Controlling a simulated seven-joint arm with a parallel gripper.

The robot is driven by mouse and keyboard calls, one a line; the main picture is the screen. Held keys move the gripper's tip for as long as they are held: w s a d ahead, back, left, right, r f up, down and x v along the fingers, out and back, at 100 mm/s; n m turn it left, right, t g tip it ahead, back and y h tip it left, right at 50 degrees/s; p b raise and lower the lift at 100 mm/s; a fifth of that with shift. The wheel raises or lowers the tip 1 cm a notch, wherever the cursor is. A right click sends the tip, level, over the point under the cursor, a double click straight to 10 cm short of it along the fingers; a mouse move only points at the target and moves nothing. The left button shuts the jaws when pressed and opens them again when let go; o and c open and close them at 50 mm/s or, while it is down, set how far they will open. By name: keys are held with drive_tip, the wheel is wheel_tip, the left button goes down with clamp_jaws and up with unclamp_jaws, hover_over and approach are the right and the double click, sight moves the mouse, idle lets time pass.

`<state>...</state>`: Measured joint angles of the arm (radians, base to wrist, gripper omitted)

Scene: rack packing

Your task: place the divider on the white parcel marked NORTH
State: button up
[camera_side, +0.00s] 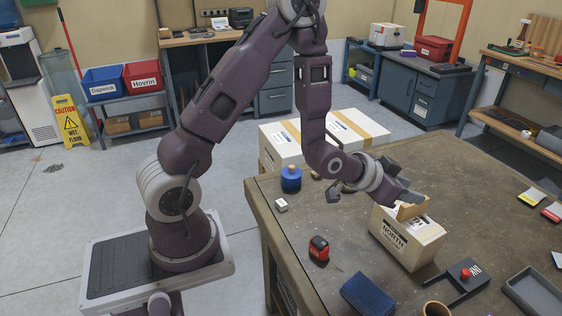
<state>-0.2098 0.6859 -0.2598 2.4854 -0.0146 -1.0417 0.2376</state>
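The white parcel marked NORTH (403,239) stands upright on the workbench, its label facing the front left. A tan, cardboard-like piece that looks like the divider (413,211) is at the top of the parcel, over its back-left part. My gripper (410,198) is right at the upper edge of this piece, reaching in from the upper left. Its dark fingers overlap the piece. I cannot tell whether they are closed on it, nor whether the piece rests on the parcel or hangs just above it.
A red tape measure (319,248), a blue box (367,294) and a dark stand with a red knob (465,277) lie around the parcel. A blue jar (291,179) stands at the left edge. A grey tray (535,292) lies at the right. The bench behind the parcel is mostly clear.

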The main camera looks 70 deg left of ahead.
drive_tip(key=s+r+g, duration=0.2)
drive_tip(key=s+r, duration=0.4)
drive_tip(key=r, duration=0.2)
drive_tip(key=s+r+g, duration=0.2)
drive_tip(key=s+r, duration=0.1)
drive_tip(key=s, duration=0.9)
drive_tip(key=s+a+r+n+g, duration=0.1)
drive_tip(key=s+r, duration=0.3)
drive_tip(key=s, duration=0.9)
drive_tip(key=shift+a+g+y, duration=0.15)
drive_tip(key=shift+g+y, duration=0.25)
drive_tip(key=shift+g, duration=0.2)
